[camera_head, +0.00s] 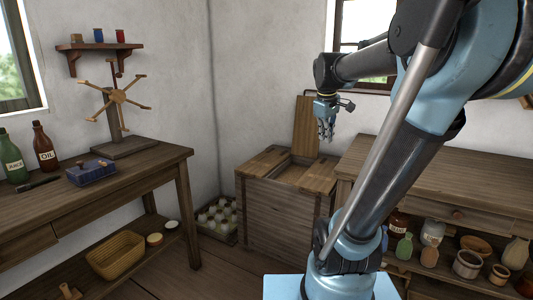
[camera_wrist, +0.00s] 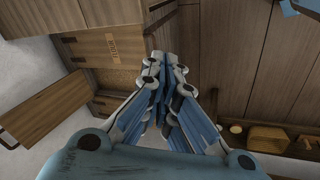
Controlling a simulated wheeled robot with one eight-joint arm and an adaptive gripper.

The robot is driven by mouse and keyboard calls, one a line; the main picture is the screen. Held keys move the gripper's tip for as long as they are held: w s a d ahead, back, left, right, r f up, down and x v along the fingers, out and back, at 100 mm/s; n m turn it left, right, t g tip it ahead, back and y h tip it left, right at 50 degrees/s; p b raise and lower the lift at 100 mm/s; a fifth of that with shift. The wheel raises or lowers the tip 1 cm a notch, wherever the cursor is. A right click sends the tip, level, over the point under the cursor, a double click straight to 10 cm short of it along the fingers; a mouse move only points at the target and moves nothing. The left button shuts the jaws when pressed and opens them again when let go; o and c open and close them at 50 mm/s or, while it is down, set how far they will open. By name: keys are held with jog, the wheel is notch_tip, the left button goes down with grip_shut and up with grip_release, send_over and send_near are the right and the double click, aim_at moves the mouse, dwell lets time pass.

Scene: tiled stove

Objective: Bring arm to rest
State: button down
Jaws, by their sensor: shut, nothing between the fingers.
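My gripper (camera_head: 326,130) hangs fingers down in the head view, in the air above the wooden chest in the corner. In the wrist view my gripper (camera_wrist: 165,58) has its fingertips together with nothing between them. My arm reaches from the lower middle of the head view up to the right, then back left to the gripper. It is bent, and the gripper is apart from every surface.
The wooden chest (camera_head: 283,213) has an open top, with a lid board (camera_head: 306,125) upright behind it. A workbench (camera_head: 118,183) with bottles and a blue box (camera_head: 92,172) is left. Another bench (camera_head: 450,175) is right. A crate (camera_head: 217,222) stands beside the chest.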

jog(key=s+a+f+m+g+y, duration=0.1)
jog(key=s+f+m, duration=0.6)
jog(key=s+f, duration=1.4)
jog(key=shift+s+a+m+g, duration=0.3)
jog(key=shift+s+a+m, duration=0.1)
jog(key=shift+a, duration=0.4)
